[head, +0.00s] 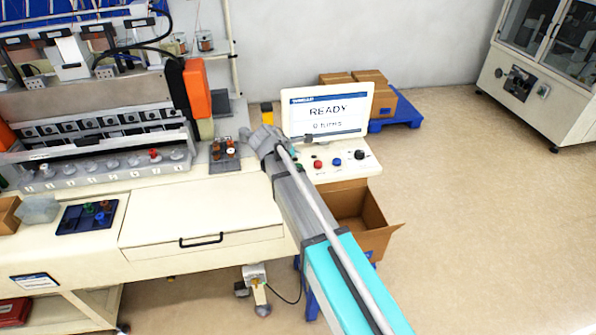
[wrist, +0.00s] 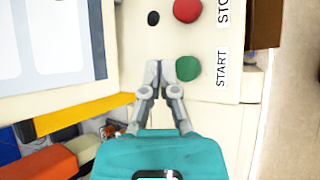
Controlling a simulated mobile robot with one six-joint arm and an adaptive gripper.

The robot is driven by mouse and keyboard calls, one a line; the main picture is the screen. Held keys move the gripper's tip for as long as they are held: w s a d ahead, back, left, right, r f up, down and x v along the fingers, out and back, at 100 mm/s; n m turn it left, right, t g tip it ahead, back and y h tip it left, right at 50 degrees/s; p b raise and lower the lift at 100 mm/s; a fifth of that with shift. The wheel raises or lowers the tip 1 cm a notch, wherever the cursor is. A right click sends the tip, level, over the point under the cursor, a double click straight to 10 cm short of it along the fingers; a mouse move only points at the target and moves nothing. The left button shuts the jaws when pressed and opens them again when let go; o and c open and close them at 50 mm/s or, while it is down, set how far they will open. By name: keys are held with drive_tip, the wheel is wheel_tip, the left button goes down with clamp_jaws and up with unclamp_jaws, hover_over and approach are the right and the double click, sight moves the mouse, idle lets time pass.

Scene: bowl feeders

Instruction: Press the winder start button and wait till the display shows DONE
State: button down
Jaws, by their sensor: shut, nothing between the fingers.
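The winder display (head: 328,112) reads READY in the head view, with a smaller line below that looks like 0 turns. The green start button (wrist: 188,68) is on the cream panel in the wrist view, beside the word START. My gripper (wrist: 160,72) is shut and empty, its fingertips just left of the green button and close to its edge. I cannot tell whether they touch it. The red stop button (wrist: 187,10) lies beyond the green one, at the picture's top edge. In the head view my arm covers part of the panel, and I cannot make out the green button there.
The control panel (head: 342,172) also bears a blue button (head: 337,162) and a black knob (head: 360,155). An open cardboard box (head: 362,212) stands below it. The winding machine (head: 95,110) fills the left. Floor at right is clear up to a glass-doored cabinet (head: 540,75).

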sight(300, 164)
drive_tip(key=shift+f+b, duration=0.8)
drive_tip(key=shift+f, duration=0.3)
drive_tip(key=shift+f+b, duration=1.15)
idle(2.2)
drive_tip(key=shift+r, duration=0.2)
drive_tip(key=shift+r+p, duration=1)
drive_tip(key=shift+p, duration=0.2)
drive_tip(key=shift+r+p, duration=2.5)
